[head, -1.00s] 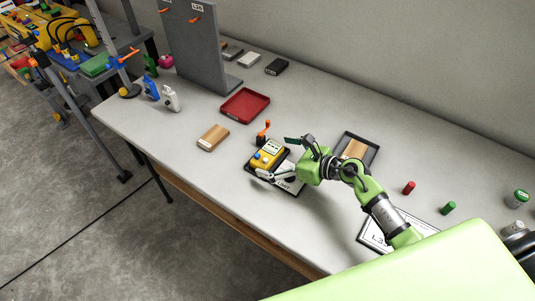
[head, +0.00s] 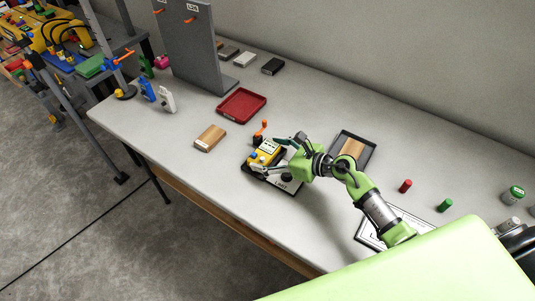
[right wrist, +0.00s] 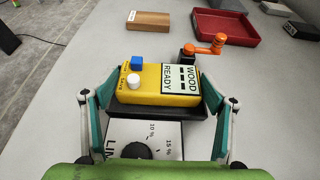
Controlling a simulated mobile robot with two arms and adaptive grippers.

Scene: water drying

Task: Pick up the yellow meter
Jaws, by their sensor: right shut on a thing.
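The yellow meter (head: 265,153) sits on a dark base on the table, in the middle of the head view. In the right wrist view the meter (right wrist: 150,84) has a blue knob, a white knob and a label reading "WOOD READY". My right gripper (head: 272,158) is shut on the meter, with one finger at each side of it; the fingers also show in the right wrist view (right wrist: 152,103). A white panel with a black dial (right wrist: 137,150) lies just nearer than the meter. My left gripper is not in view.
An orange-handled crank (right wrist: 209,46) stands close beside the meter. A wood block (head: 210,138), a red tray (head: 242,105) and a dark tray holding wood (head: 371,155) lie around it. A grey upright panel (head: 205,50) stands behind. Red (head: 405,186) and green (head: 445,205) cylinders stand at right.

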